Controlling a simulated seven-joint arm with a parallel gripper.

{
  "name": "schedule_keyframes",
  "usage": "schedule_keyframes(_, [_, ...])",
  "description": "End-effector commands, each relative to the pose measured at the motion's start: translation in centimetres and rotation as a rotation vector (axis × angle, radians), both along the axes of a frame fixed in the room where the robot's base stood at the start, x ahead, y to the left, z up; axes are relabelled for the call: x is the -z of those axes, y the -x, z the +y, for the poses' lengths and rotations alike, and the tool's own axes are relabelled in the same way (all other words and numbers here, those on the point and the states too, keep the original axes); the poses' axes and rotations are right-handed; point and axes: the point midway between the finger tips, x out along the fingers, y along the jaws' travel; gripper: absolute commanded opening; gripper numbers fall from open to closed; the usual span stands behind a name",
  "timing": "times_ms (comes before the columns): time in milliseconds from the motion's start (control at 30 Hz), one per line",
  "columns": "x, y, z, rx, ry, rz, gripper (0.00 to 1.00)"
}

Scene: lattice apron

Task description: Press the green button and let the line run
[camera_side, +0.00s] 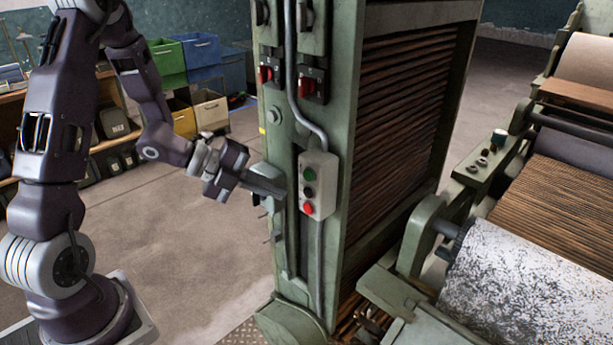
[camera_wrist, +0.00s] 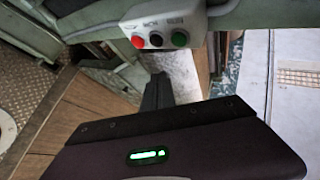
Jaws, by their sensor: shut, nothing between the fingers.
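The green button (camera_side: 309,174) is the top one on a pale grey control box (camera_side: 328,182) fixed to the green machine post. A black button (camera_side: 308,191) sits below it and a red button (camera_side: 307,208) at the bottom. In the wrist view the green button (camera_wrist: 179,39) is at the right of the row, with black (camera_wrist: 156,39) and red (camera_wrist: 137,41) to its left. My gripper (camera_side: 284,192) is shut and empty, its fingertips just left of the box in the side view. In the wrist view the dark fingers (camera_wrist: 158,80) end below the box, apart from the buttons.
Red-handled switches (camera_side: 312,84) and a grey conduit (camera_side: 291,80) are on the post above the box. A roller machine (camera_side: 510,270) stands at the right. Shelves with coloured bins (camera_side: 200,50) are at the back left. Open floor (camera_side: 210,260) lies below my gripper.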

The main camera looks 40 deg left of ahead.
Motion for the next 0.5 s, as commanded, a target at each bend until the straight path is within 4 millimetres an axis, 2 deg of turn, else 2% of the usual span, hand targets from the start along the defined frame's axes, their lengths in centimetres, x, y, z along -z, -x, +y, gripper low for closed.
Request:
schedule_keyframes(200, [0.0, -3.0, 0.0, 0.002, -0.001, -0.002, 0.00])
schedule_keyframes(500, [0.0, -4.5, 0.0, 0.000, 0.001, -0.001, 0.00])
